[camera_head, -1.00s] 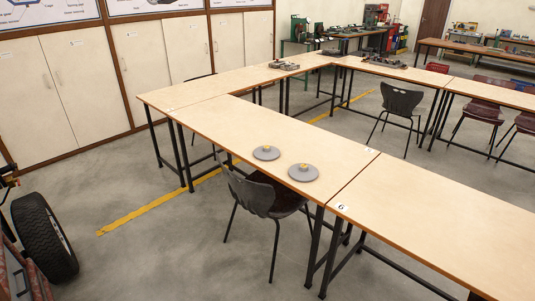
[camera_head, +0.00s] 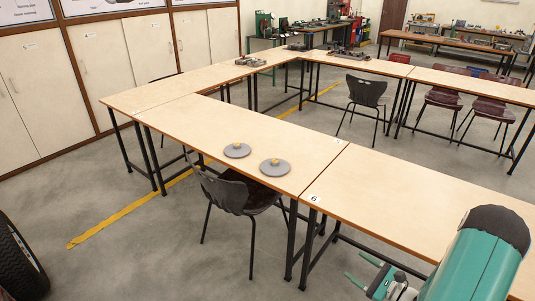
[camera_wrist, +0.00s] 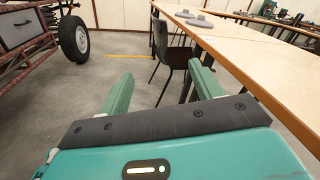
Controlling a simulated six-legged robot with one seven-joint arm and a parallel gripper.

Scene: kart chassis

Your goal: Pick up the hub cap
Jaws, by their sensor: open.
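One hub cap (camera_head: 237,151) is on the left and the other hub cap (camera_head: 275,168) is nearer on the right. Both also show small and far off at the top of the wrist view, the nearer hub cap (camera_wrist: 199,23) among them. My gripper (camera_head: 370,274) is low at the lower right of the head view, in front of the tables and well away from the hub caps. In the wrist view my gripper (camera_wrist: 160,88) has its two green fingers wide apart with nothing between them.
A dark chair (camera_head: 235,190) stands against the table (camera_head: 190,125) in front of the hub caps. A second table (camera_head: 410,205) adjoins at the right. A wheel (camera_wrist: 74,39) of the kart chassis is at the left. Open grey floor lies between.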

